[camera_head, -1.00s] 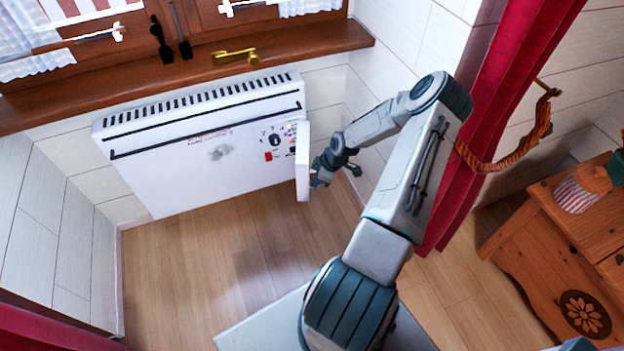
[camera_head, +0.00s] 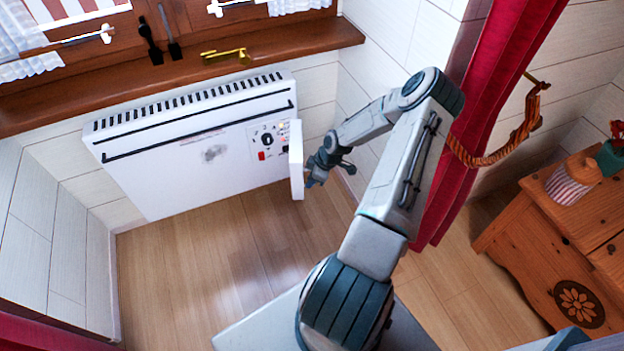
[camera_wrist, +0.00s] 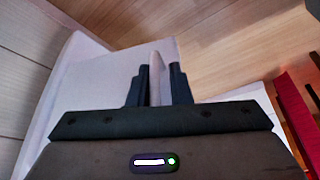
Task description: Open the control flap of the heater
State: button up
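The white heater (camera_head: 190,170) is on the wall under the window sill. Its control flap (camera_head: 296,165) stands out from the front at the right end, swung open. The control panel beside it shows a dark knob (camera_head: 267,140) and a red switch (camera_head: 262,155). My gripper (camera_head: 313,178) is at the outer right side of the flap. In the wrist view, a thin pale edge of the flap (camera_wrist: 156,75) lies between the two dark fingers of my gripper (camera_wrist: 161,85). The fingers are close together and appear to pinch it, though contact is hard to see.
A wooden sill (camera_head: 190,70) with a brass handle runs above the heater. A red curtain (camera_head: 480,130) with a rope tie hangs right of my arm. A wooden cabinet (camera_head: 515,240) with a striped jar stands at the right. The floor (camera_head: 200,260) before the heater is clear.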

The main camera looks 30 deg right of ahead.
jog(key=shift+r, duration=0.1)
jog(key=p+v, duration=0.3)
jog(key=v, duration=1)
jog(key=shift+d+r, duration=0.2)
jog(key=shift+r, duration=0.05)
jog(key=shift+s, duration=0.15)
